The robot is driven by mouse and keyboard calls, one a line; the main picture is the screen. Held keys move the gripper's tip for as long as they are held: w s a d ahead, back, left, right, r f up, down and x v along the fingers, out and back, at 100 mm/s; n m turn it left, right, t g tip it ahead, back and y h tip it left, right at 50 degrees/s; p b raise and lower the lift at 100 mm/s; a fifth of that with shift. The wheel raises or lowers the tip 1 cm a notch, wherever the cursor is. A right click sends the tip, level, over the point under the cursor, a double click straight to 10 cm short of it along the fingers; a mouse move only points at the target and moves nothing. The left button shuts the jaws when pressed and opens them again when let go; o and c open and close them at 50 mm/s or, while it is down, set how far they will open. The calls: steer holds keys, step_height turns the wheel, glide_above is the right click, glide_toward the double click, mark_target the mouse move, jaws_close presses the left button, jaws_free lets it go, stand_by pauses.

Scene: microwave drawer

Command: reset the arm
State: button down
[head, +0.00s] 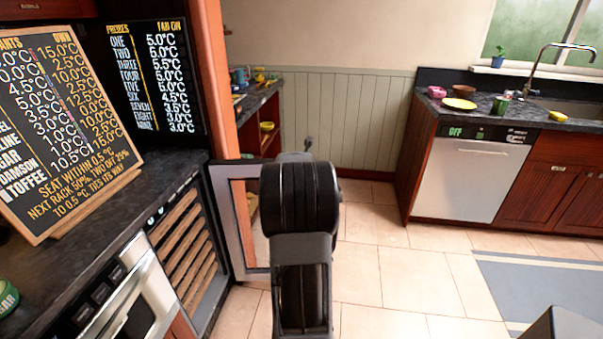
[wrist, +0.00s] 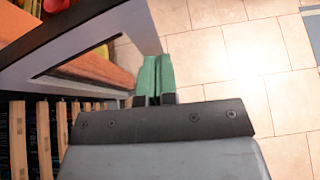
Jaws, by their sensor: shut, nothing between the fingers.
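My arm reaches forward over the floor in the middle of the head view, and its own links hide the gripper there. In the wrist view my gripper (wrist: 155,80) shows as two green fingers pressed together with nothing between them. The fingers are over or beside the edge of an open glass door (wrist: 125,42); I cannot tell whether they touch it. In the head view this door (head: 222,222) stands swung out from a low cabinet with wooden slatted racks (head: 185,250), just left of my arm.
A dark counter (head: 120,200) with chalkboard signs (head: 65,130) runs along the left, above an oven (head: 125,310). A dishwasher (head: 463,180) and sink counter stand at the right.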

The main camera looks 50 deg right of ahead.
steer(key=shift+s+a+r, duration=0.15)
steer(key=shift+s+a, duration=0.1)
steer(key=s+a+f+m+g+y+p, duration=0.2)
steer(key=s+a+m+g, duration=0.35)
steer(key=m, duration=1.05)
steer(key=s+a+r+m+t+y+p, duration=0.1)
steer(key=a+r+m+y+p, duration=0.1)
steer(key=a, duration=1.1)
steer(key=s+a+r+m+t+y+p, duration=0.1)
steer(key=a+r+y+p, duration=0.3)
steer(key=a, duration=1)
steer(key=s+a+r+m+t+y+p, duration=0.2)
steer(key=a+r, duration=0.4)
steer(key=a, duration=0.8)
steer(key=shift+s+a+m+y+p, duration=0.2)
steer(key=shift+m+y+p, duration=0.3)
steer(key=shift+m, duration=0.4)
